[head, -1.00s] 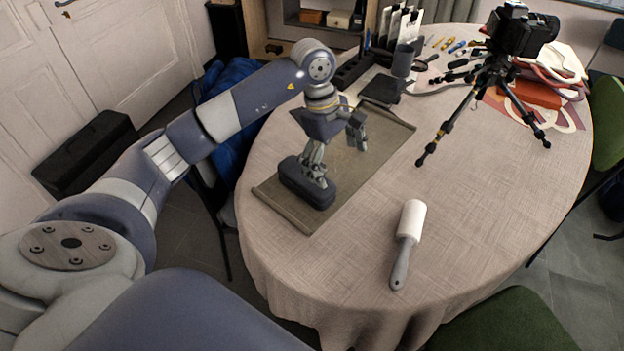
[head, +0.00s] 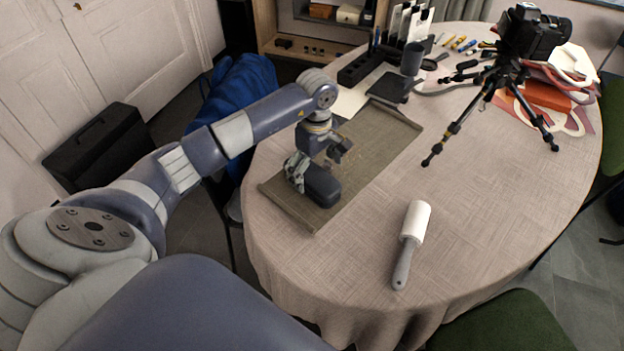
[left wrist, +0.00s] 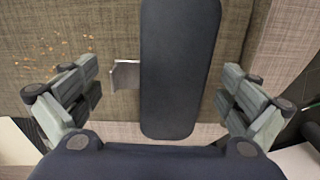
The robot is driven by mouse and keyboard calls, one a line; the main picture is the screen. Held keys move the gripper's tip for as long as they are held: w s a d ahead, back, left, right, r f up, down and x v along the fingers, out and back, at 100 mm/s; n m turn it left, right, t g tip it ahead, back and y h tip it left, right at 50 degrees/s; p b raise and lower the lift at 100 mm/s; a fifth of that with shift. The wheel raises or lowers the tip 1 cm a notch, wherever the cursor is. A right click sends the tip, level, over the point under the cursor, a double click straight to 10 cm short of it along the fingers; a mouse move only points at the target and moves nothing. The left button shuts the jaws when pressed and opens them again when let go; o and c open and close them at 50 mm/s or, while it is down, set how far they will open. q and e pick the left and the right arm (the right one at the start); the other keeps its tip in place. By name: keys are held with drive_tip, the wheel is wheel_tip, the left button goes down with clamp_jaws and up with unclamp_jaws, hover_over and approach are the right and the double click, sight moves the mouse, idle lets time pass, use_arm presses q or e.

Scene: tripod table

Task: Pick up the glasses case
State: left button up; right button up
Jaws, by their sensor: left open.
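The glasses case (head: 323,187), dark blue-grey with rounded ends, lies on the olive mat (head: 380,147) on the table. My left gripper (head: 318,166) is low over its far part, hiding that part in the head view. In the left wrist view the case (left wrist: 180,70) runs lengthwise between the two spread fingers of my left gripper (left wrist: 163,85). My right gripper is not in view.
A white lint roller (head: 414,222) lies to the right of the mat. A tripod (head: 490,85) with a camera (head: 532,33) stands farther back. A dark notebook (head: 388,88) and cup (head: 412,58) are behind the mat. A small metallic piece (left wrist: 125,75) lies left of the case.

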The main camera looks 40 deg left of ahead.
use_arm(q)
drive_tip(key=shift+f, duration=0.55)
drive_tip(key=c, duration=1.3)
drive_tip(key=shift+r, duration=0.15)
